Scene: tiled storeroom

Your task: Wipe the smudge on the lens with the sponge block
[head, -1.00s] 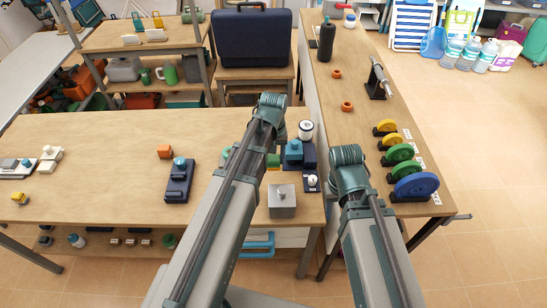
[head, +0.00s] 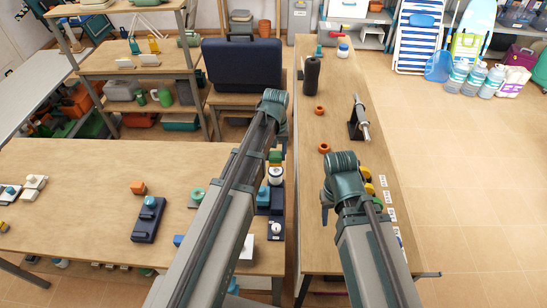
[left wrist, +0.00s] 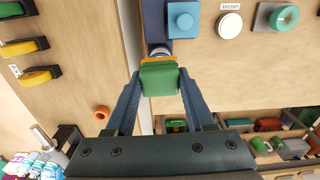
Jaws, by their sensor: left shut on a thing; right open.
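The sponge block (left wrist: 160,80), green with a yellow layer, is held between the fingers of my left gripper (left wrist: 160,74). In the head view the sponge (head: 275,156) shows beside my left arm, just above and behind a short white cylinder (head: 275,176). This looks like the lens mount; its round end (left wrist: 158,51) is partly covered by the sponge in the left wrist view. I cannot tell if they touch, and no smudge shows. My right gripper (head: 326,200) is open over the right bench, mostly hidden by its wrist.
A teal block on a dark blue base (left wrist: 183,18) and a labelled white disc (left wrist: 230,25) stand close by. Yellow discs (left wrist: 22,48) stand on the right bench (head: 310,185). A navy case (head: 243,78) is behind.

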